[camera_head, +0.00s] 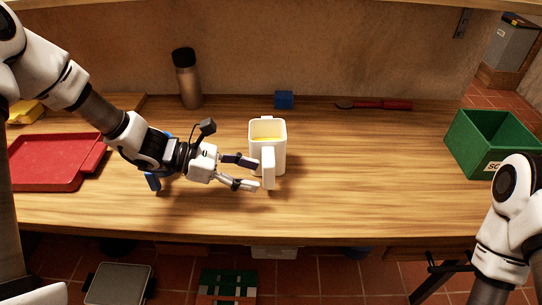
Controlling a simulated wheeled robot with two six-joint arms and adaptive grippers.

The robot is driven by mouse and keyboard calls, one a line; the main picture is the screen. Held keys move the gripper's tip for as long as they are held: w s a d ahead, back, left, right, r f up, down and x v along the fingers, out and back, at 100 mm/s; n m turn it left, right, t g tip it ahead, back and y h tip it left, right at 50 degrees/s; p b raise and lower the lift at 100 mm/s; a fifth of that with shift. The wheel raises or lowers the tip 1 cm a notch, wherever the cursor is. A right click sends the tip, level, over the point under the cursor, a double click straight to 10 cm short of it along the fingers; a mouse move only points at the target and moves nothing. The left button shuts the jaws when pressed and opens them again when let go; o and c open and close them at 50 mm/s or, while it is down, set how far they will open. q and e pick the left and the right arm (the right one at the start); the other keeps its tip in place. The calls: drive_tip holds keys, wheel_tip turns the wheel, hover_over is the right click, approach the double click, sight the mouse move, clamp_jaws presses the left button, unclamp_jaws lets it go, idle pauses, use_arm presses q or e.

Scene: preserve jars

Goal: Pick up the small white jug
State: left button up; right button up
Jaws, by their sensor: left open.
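The small white jug (279,135) stands upright on the wooden bench near the middle, with something yellow inside it. Its handle (268,170) points toward the front of the bench. My left gripper (256,173) reaches in from the left. Its two fingers are apart, with the tips just left of the handle and close to it. I cannot tell whether a tip touches the jug. Nothing is between the fingers. My right arm shows at the lower right, but its gripper is out of the picture.
A red tray (45,180) lies on the left. A steel flask (188,85), a blue block (284,98) and a red-handled tool (382,104) are at the back. A green crate (480,150) is at the right. The bench right of the jug is clear. A blue thing (152,181) is partly hidden by my left arm.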

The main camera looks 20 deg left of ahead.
sight(271, 178)
use_arm(q)
drive_tip(key=shift+d+f, duration=0.15)
drive_tip(key=shift+d, duration=0.3)
drive_tip(key=x, duration=0.4)
drive_tip(key=shift+w+a+f+b, duration=0.1)
drive_tip(key=shift+w+f+b, duration=0.15)
drive_tip(key=shift+w+b, duration=0.15)
drive_tip(key=shift+d, duration=0.25)
clamp_jaws()
drive_tip(key=shift+r, duration=0.1)
wheel_tip(271, 178, up, 10)
drive_tip(key=shift+p, duration=0.85)
